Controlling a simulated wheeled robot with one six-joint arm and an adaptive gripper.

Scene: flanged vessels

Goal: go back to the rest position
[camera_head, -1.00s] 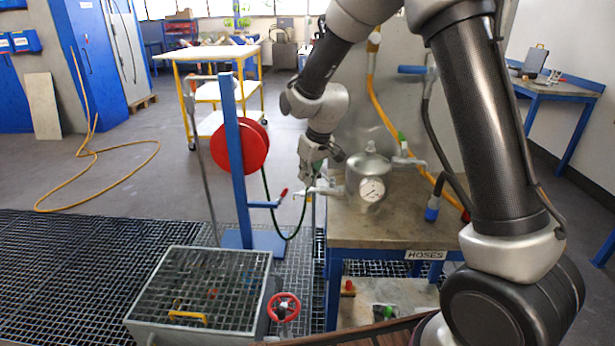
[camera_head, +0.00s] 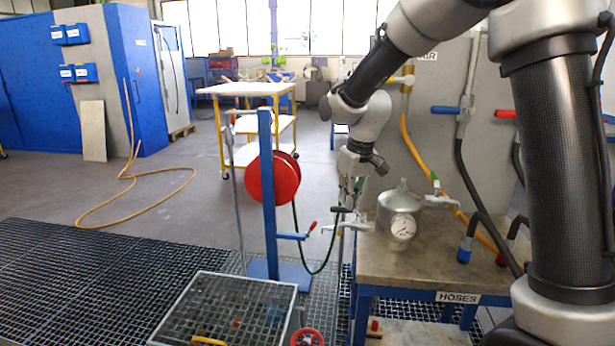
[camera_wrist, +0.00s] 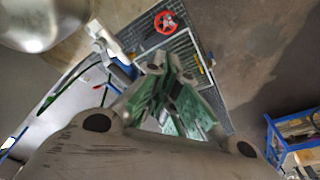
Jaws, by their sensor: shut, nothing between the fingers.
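My gripper (camera_head: 352,190) hangs at the left edge of the bench, beside the metal vessel (camera_head: 398,206) with its round gauge. In the wrist view my gripper (camera_wrist: 166,72) shows its green-sided fingers close together, with nothing seen between them. The vessel stands upright on the bench, and its rounded metal body fills the top left corner of the wrist view (camera_wrist: 40,18). In the head view my gripper is apart from the vessel, to its left, and its fingertips are hard to make out against the stand behind.
The bench (camera_head: 440,262) bears a "HOSES" label. A blue post with a red hose reel (camera_head: 272,178) stands left of my gripper. A grated box (camera_head: 225,305) and a red handwheel (camera_head: 306,338) are at the front. A yellow trolley (camera_head: 250,90) stands behind. The floor at left is mostly clear.

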